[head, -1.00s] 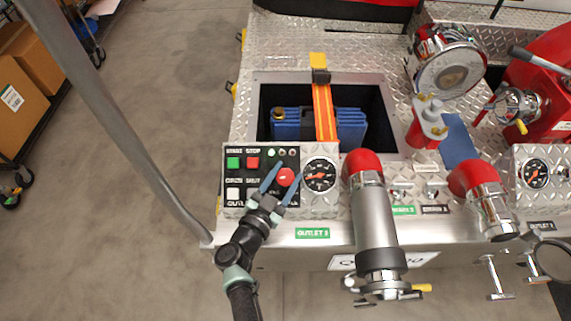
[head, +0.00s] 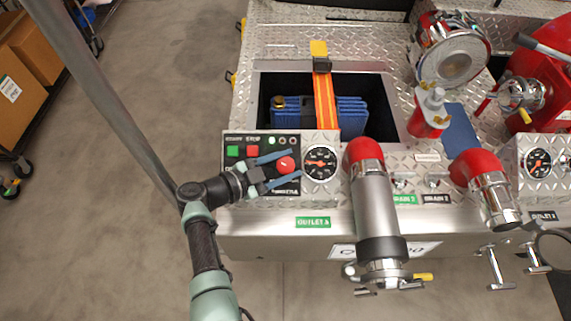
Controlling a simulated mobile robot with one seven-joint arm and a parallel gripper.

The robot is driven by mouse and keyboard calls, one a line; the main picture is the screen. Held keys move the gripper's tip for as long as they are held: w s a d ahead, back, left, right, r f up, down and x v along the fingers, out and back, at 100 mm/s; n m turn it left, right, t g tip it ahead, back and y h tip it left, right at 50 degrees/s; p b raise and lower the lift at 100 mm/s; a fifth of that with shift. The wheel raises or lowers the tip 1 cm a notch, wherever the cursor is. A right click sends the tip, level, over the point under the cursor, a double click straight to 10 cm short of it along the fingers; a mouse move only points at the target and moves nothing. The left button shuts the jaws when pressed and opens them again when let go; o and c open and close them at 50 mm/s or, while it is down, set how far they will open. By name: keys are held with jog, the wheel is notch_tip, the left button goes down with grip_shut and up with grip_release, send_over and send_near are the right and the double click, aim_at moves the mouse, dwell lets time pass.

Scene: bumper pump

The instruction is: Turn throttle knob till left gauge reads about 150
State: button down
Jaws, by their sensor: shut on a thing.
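The red throttle knob (head: 286,165) is on the black control panel (head: 233,139) at the left of the metal deck. My gripper (head: 293,167) comes in from the left, and its two blue fingers lie above and below the knob, shut on it. The left gauge (head: 321,162) is just right of the panel, with a black face and a needle whose reading is too small to tell. A second gauge (head: 538,163) is at the far right.
A silver outlet pipe with a red elbow (head: 373,205) rises right of the left gauge. Behind the panel is a recessed bin holding a blue folded hose (head: 350,116) with an orange strap. A grey pole (head: 110,105) crosses the left side. Green and red buttons (head: 252,150) sit beside the knob.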

aim_at(286, 163)
jog(key=shift+w, duration=0.1)
dwell(0.3)
jog(key=shift+c, duration=1.3)
grip_release()
notch_tip(286, 163, up, 10)
jog(key=p, duration=0.3)
